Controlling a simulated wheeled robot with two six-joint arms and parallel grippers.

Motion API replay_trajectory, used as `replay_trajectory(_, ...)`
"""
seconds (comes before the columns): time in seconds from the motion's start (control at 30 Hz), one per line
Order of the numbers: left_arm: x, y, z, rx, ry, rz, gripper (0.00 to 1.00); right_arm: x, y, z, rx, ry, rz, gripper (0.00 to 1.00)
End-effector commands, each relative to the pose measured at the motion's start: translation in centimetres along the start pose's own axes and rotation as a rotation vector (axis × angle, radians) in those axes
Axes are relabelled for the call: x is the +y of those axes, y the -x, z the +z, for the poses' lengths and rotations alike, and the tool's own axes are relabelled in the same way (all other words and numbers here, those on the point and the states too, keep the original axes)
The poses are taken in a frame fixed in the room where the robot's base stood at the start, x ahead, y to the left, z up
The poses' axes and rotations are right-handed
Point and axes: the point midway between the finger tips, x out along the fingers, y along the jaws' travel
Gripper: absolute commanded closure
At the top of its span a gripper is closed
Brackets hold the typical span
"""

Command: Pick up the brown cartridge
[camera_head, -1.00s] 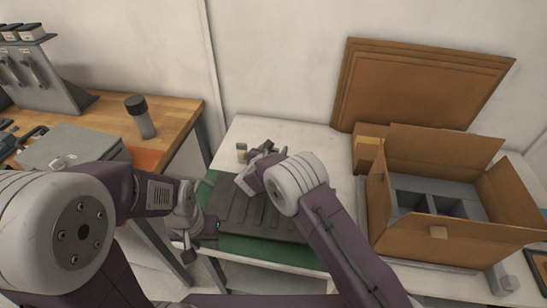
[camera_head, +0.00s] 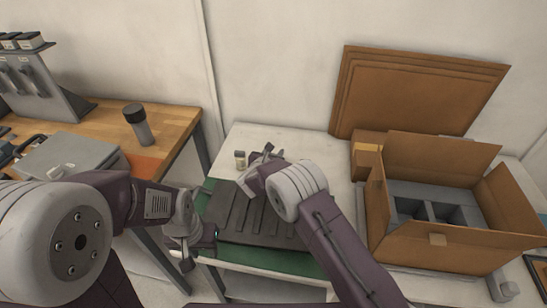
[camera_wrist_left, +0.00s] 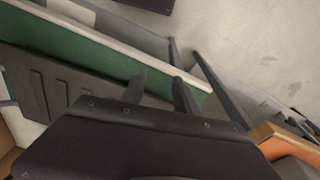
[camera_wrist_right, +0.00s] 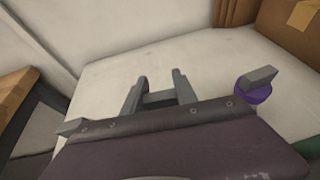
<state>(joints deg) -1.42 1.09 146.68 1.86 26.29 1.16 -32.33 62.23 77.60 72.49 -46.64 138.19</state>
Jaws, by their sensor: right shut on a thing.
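My right gripper (camera_head: 264,156) is low over the back of the white table. In the right wrist view its fingers (camera_wrist_right: 157,90) are close together with a short grey piece between them; what they grip cannot be made out. A small pale cylinder with a dull top (camera_head: 240,160) stands just left of this gripper in the head view. A purple round thing (camera_wrist_right: 256,93) shows partly behind a grey prong in the right wrist view. I cannot pick out a clearly brown cartridge. My left gripper (camera_head: 188,250) hangs by the table's left edge, apart from these things; its opening is unclear.
A dark ribbed tray (camera_head: 238,214) lies on a green mat (camera_head: 249,257) below the right arm. An open cardboard box (camera_head: 420,253) with grey dividers stands at right, with flat cardboard (camera_head: 420,90) behind. A wooden bench (camera_head: 180,120) is at left, across a gap.

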Motion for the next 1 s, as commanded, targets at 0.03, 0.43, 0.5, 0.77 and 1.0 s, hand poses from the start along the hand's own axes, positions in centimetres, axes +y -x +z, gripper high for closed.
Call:
replay_trajectory(0.03, 0.0, 0.1, 0.0, 0.000, 0.000, 0.000, 0.64, 0.0, 0.3, 0.9, -0.003, -0.004, 0.001, 1.00)
replay_trajectory(0.43, 0.0, 1.7, -0.2, 0.000, 0.000, 0.000, 0.64, 0.0, 6.5, 15.6, -0.006, -0.009, 0.003, 1.00)
replay_trajectory(0.5, 0.0, 2.2, -0.2, 0.000, 0.000, 0.000, 0.64, 0.0, 7.4, 18.0, -0.005, -0.009, 0.003, 1.00)
replay_trajectory(0.77, 0.1, 3.6, -0.4, 0.000, 0.000, 0.000, 0.64, 0.0, 9.8, 23.7, -0.002, -0.004, 0.001, 1.00)
replay_trajectory(1.0, 0.1, 3.8, -0.4, 0.000, 0.000, 0.000, 0.64, 0.0, 10.4, 25.1, -0.002, -0.001, 0.001, 1.00)
